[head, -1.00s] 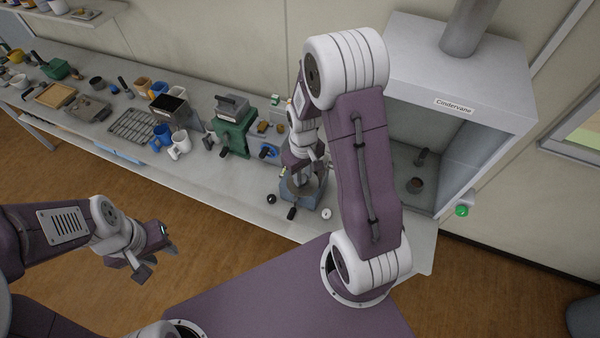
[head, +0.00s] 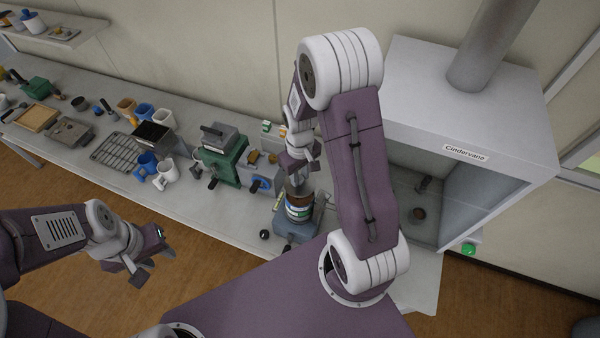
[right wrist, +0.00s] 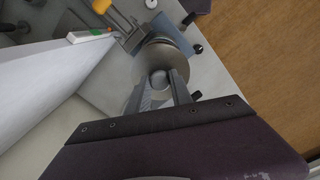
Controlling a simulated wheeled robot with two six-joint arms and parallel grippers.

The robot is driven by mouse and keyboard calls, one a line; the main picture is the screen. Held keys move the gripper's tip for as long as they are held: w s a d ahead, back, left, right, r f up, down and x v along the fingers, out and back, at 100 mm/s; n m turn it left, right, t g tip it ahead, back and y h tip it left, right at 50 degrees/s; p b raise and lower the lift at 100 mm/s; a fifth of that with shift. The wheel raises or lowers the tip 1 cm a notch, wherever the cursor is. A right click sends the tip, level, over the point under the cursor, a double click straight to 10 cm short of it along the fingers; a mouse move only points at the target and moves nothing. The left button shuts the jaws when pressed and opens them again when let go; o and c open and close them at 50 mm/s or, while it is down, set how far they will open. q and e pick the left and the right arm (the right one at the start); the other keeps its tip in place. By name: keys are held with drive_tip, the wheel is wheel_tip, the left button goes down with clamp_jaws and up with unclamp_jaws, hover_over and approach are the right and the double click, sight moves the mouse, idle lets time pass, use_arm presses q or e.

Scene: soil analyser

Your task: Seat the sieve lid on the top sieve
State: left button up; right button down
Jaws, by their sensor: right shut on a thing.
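My right gripper (head: 299,176) is above the stack, fingers pointing down. In the right wrist view its fingers (right wrist: 160,88) are shut on the round knob of the grey sieve lid (right wrist: 170,58). The lid covers the stack from above there, so the top sieve's rim is hidden. I cannot tell whether the lid touches the top sieve. My left gripper (head: 152,266) is empty and open over the floor, left of the bench front.
A green machine (head: 220,160) and a blue-grey device (head: 260,172) stand close left of the stack. Mugs (head: 165,176) and a wire rack (head: 117,150) are farther left. The fume hood (head: 470,110) is to the right, behind my right arm.

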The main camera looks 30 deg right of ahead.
sight(300, 183)
drive_tip(key=shift+s+a+r, duration=0.15)
drive_tip(key=shift+s, duration=0.1)
drive_tip(key=shift+f, duration=0.25)
drive_tip(key=f+b, duration=0.3)
drive_tip(key=f, duration=0.1)
drive_tip(key=shift+w+d, duration=0.25)
drive_tip(key=shift+w, duration=0.15)
drive_tip(key=shift+f, duration=0.1)
drive_tip(key=shift+s+a, duration=0.15)
drive_tip(key=shift+s, duration=0.1)
drive_tip(key=shift+w, duration=0.15)
